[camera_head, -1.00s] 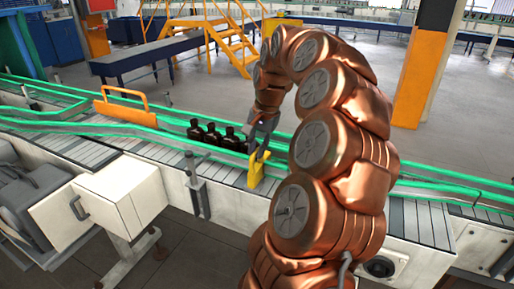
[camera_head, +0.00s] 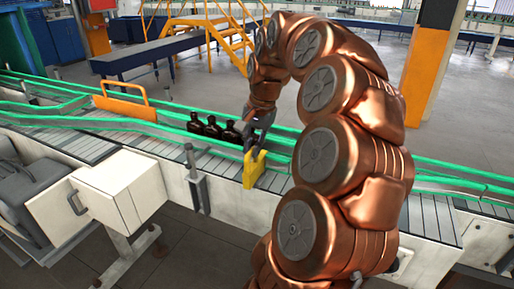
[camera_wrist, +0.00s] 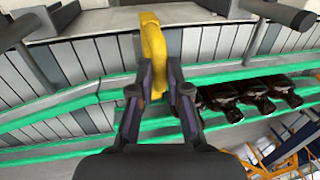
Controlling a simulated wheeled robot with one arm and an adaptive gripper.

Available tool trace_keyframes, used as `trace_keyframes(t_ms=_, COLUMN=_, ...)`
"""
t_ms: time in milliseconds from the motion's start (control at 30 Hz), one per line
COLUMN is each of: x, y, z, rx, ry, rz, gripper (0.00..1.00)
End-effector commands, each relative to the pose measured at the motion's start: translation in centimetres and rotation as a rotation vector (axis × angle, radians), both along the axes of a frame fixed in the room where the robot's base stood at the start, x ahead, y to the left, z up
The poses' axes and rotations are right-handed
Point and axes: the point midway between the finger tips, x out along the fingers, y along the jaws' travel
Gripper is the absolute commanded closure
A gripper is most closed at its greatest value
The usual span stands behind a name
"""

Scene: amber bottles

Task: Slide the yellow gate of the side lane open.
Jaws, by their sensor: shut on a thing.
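The yellow gate (camera_head: 255,168) stands at the near side of the conveyor, beside the green guide rail. My gripper (camera_head: 258,140) is shut on its upper part. In the wrist view the gate's curved yellow bar (camera_wrist: 153,50) runs up from between the two fingers of my gripper (camera_wrist: 160,88), which hide its lower end. Dark amber bottles (camera_head: 212,130) stand in a row on the conveyor just left of my gripper; they also show right of the fingers in the wrist view (camera_wrist: 255,90).
An orange gate with a handle (camera_head: 125,106) stands across the conveyor at the left. A white box with a handle (camera_head: 105,192) and a grey post (camera_head: 193,175) stand on the near side. Green rails (camera_head: 90,123) run along the conveyor (camera_head: 425,215).

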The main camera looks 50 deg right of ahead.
Motion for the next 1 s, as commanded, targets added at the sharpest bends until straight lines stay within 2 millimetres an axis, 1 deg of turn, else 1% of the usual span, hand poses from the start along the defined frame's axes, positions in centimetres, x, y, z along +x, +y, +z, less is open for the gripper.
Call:
trace_keyframes(t_ms=33, x=-0.2, y=0.7, z=-0.5, rx=-0.002, ry=-0.001, rz=0.003, gripper=1.00)
trace_keyframes(t_ms=100, x=-0.4, y=1.5, z=-0.4, rx=-0.003, ry=-0.002, rz=0.001, gripper=1.00)
trace_keyframes(t_ms=233, x=-0.7, y=2.6, z=-0.2, rx=-0.004, ry=-0.004, rz=0.000, gripper=1.00)
trace_keyframes(t_ms=367, x=-0.9, y=3.0, z=0.0, rx=-0.002, ry=-0.004, rz=-0.001, gripper=1.00)
trace_keyframes(t_ms=633, x=-0.9, y=3.2, z=0.0, rx=0.002, ry=0.000, rz=0.000, gripper=1.00)
trace_keyframes(t_ms=667, x=-0.9, y=3.2, z=0.0, rx=0.002, ry=-0.001, rz=0.000, gripper=0.81)
trace_keyframes(t_ms=700, x=-0.8, y=3.2, z=0.0, rx=0.002, ry=-0.001, rz=0.000, gripper=0.77)
trace_keyframes(t_ms=867, x=-0.9, y=3.1, z=0.0, rx=0.000, ry=-0.001, rz=0.000, gripper=0.60)
trace_keyframes(t_ms=900, x=-0.8, y=3.1, z=0.0, rx=0.000, ry=-0.001, rz=0.000, gripper=0.59)
trace_keyframes(t_ms=1000, x=-0.8, y=3.0, z=0.0, rx=-0.001, ry=-0.001, rz=0.000, gripper=0.59)
